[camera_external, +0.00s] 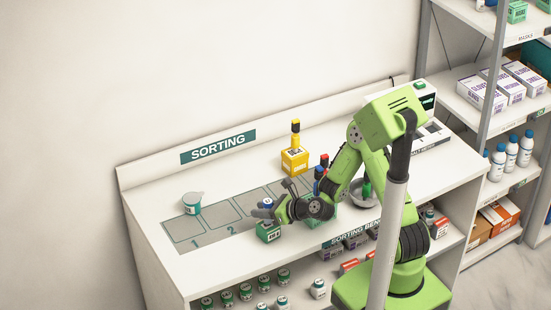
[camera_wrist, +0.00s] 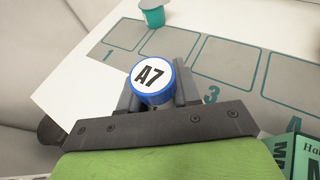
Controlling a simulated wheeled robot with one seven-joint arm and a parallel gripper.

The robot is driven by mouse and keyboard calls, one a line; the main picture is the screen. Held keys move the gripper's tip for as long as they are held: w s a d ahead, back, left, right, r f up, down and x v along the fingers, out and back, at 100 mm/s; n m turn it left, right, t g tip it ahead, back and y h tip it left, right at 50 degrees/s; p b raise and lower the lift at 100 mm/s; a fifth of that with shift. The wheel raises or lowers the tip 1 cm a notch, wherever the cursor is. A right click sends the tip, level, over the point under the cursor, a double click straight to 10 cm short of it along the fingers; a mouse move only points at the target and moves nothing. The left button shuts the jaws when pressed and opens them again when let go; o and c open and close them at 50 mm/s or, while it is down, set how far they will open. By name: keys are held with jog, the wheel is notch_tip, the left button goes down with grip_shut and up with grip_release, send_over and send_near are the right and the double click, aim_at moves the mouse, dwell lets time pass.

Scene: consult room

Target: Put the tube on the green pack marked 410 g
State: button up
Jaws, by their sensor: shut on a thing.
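My gripper (camera_wrist: 155,98) is shut on a tube with a blue cap marked A7 (camera_wrist: 151,76). The tube looks upright, and most of its body is hidden by the fingers. I cannot tell whether the tube touches this pack. Another green pack (camera_external: 327,215) is partly hidden behind my arm; a green pack also shows at the lower right of the wrist view (camera_wrist: 300,152). The marking 410 g is not readable on either pack.
A grey mat (camera_external: 205,243) with numbered squares lies on the bench. A teal cup (camera_external: 192,204) stands at its left end. Red-capped and blue-capped tubes (camera_external: 322,171) stand close to my arm.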

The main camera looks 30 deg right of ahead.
jog(key=o, duration=1)
jog(key=shift+s+d+r, duration=0.1)
jog(key=shift+r, duration=0.15)
jog(key=v, duration=0.3)
jog(key=shift+s+d+b, duration=0.15)
jog(key=shift+b, duration=0.2)
jog(key=shift+s+d+r+p, duration=0.15)
jog(key=shift+s+r+p, duration=0.15)
jog(key=shift+r, duration=0.25)
jog(key=shift+s+d+r+p, duration=0.15)
jog(key=shift+s+r+p, duration=0.15)
jog(key=shift+r, duration=0.3)
notch_tip(320, 180, up, 5)
jog(key=p, duration=0.4)
jog(key=shift+r, duration=0.2)
